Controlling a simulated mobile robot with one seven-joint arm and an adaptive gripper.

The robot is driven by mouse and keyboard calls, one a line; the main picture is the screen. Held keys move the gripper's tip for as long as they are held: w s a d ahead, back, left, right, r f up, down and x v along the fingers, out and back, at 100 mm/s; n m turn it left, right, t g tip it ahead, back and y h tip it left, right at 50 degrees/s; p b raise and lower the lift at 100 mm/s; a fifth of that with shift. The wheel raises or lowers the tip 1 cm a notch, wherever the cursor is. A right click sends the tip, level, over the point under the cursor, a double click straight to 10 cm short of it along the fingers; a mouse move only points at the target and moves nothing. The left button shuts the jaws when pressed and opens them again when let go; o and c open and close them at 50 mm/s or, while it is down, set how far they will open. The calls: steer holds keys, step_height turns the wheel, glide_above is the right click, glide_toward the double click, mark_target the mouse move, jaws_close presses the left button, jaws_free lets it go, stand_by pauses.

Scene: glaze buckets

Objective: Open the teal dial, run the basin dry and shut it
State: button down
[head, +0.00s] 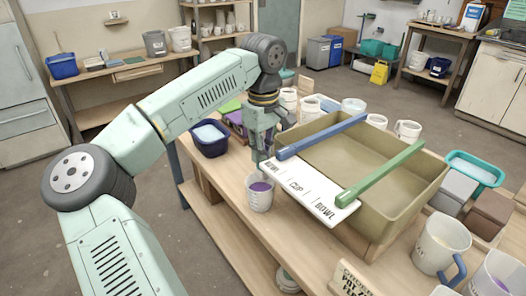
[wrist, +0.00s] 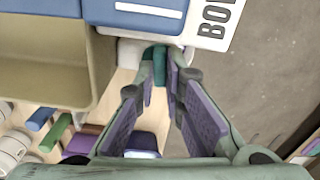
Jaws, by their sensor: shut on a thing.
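The olive basin (head: 425,200) stands on the wooden bench, and its wall also shows in the wrist view (wrist: 45,85). Its inside looks flat and olive; I cannot tell liquid from bare floor. My gripper (head: 262,158) points down beside the basin's left corner. In the wrist view, its fingers (wrist: 160,78) close on the teal dial (wrist: 160,62), which shows between the fingertips. The dial is hidden in the head view, and how far it is turned I cannot tell. A white cup with purple contents (head: 259,199) stands below, by the gripper.
A blue bar (head: 320,136) and a green bar (head: 385,170) cross the basin, with a white lettered board (head: 300,190) at its front. A navy tub (head: 208,140) stands left of the gripper. White mugs (head: 408,130) line the back; jugs (head: 440,247) crowd the right.

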steer(key=shift+m, duration=0.9)
steer(key=c, duration=2)
jaws_free()
steer(key=shift+o, duration=0.2)
steer(key=shift+r, duration=0.1)
step_height(320, 180, up, 12)
